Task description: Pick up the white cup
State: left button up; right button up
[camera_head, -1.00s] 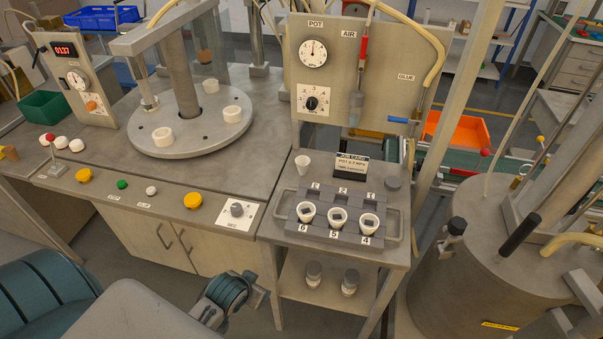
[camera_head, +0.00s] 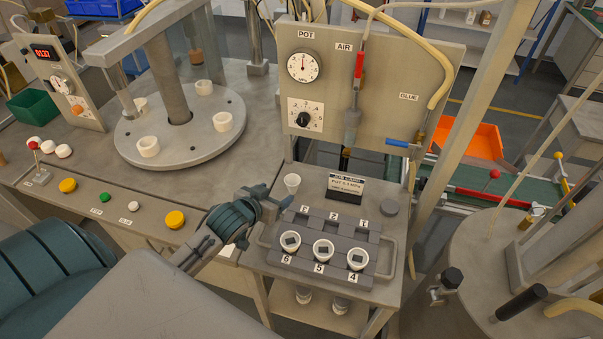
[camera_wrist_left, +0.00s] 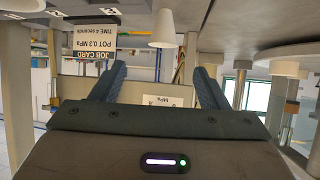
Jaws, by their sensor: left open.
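A small white cup (camera_head: 292,183) stands upright and alone on the grey bench, left of the job card. It also shows in the left wrist view (camera_wrist_left: 165,30), where the picture is upside down. My left gripper (camera_head: 276,203) is open and empty, close to the cup on its near left side. In the wrist view its fingers (camera_wrist_left: 160,82) are apart, and the cup appears above the gap between them, not touching. More white cups (camera_head: 322,249) sit in tray slots 4, 5 and 6 with dark pieces inside. My right gripper is not in view.
The grey tray (camera_head: 378,274) lies just right of my gripper. A gauge panel (camera_head: 372,80) rises behind. A turntable with white rings (camera_head: 185,144) is at left.

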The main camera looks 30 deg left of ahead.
aim_at(296, 179)
pick_arm(q)
jog(key=x, duration=0.2)
jog(key=p+x, duration=0.1)
jog(key=x, duration=0.2)
jog(key=shift+w+a+r, duration=0.1)
jog(key=shift+r, duration=0.15)
jog(key=shift+w+f, duration=0.15)
jog(key=shift+w, duration=0.05)
jog(key=p+x, duration=0.1)
jog(key=x, duration=0.1)
jog(key=p+x, duration=0.1)
jog(key=x, duration=0.1)
jog(key=shift+w+a+f+p, duration=0.1)
jog(key=shift+w+a+p, duration=0.1)
jog(key=shift+p, duration=0.2)
jog(key=shift+w+f, duration=0.2)
jog(key=shift+w, duration=0.1)
jog(key=shift+w+f, duration=0.1)
jog(key=shift+f, duration=0.1)
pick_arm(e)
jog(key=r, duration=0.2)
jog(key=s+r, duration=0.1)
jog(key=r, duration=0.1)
pick_arm(q)
jog(key=c, duration=0.9)
jog(key=shift+c, duration=0.6)
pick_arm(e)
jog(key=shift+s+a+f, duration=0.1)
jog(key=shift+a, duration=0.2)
